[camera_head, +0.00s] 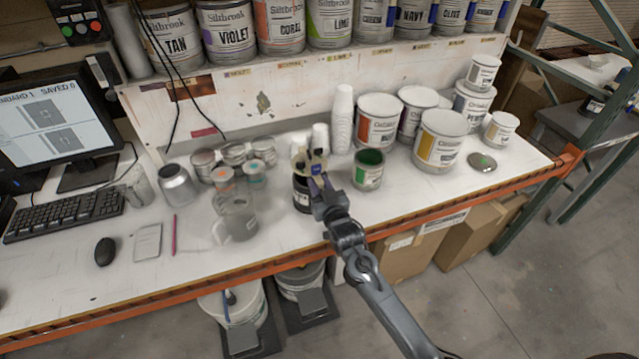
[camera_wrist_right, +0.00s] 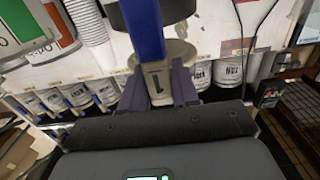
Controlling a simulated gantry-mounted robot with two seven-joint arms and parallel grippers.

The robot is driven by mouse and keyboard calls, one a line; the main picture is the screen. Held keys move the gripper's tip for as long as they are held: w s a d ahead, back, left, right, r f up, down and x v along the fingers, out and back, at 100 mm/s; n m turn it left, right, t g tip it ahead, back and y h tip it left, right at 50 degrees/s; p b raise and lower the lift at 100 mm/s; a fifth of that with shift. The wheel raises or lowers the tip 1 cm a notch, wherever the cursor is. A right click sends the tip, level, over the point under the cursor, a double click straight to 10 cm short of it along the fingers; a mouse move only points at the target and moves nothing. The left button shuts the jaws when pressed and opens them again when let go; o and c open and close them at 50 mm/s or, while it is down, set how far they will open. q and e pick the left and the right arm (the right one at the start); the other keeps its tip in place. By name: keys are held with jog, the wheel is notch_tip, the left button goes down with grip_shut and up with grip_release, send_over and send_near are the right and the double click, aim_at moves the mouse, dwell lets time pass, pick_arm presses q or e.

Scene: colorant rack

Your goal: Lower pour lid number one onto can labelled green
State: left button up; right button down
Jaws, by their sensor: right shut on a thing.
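My right gripper (camera_head: 319,188) is shut on a beige pour lid (camera_head: 311,160). In the right wrist view, the gripper (camera_wrist_right: 172,88) grips the lid's tab, marked "1" (camera_wrist_right: 157,80); a blue strip rises from it. The green can (camera_head: 368,172) stands open on the bench just right of the lid, with green paint inside and a green mark on its label. A dark can (camera_head: 301,196) stands behind and below my right gripper, partly hidden; I cannot tell whether the lid touches it. My left gripper is not in view.
White stacked cups (camera_head: 342,118) and larger cans (camera_head: 378,120) stand behind the green can. A clear container (camera_head: 236,220) and small tins (camera_head: 234,153) stand to the left. The bench front between is clear.

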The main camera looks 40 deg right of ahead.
aim_at(317, 170)
jog(key=shift+r+p, duration=0.4)
jog(key=shift+r, duration=0.2)
jog(key=shift+r+p, duration=0.8)
jog(key=shift+r, duration=0.55)
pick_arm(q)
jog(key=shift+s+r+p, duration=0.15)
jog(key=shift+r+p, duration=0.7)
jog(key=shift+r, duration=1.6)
pick_arm(e)
jog(key=shift+r, duration=1.7)
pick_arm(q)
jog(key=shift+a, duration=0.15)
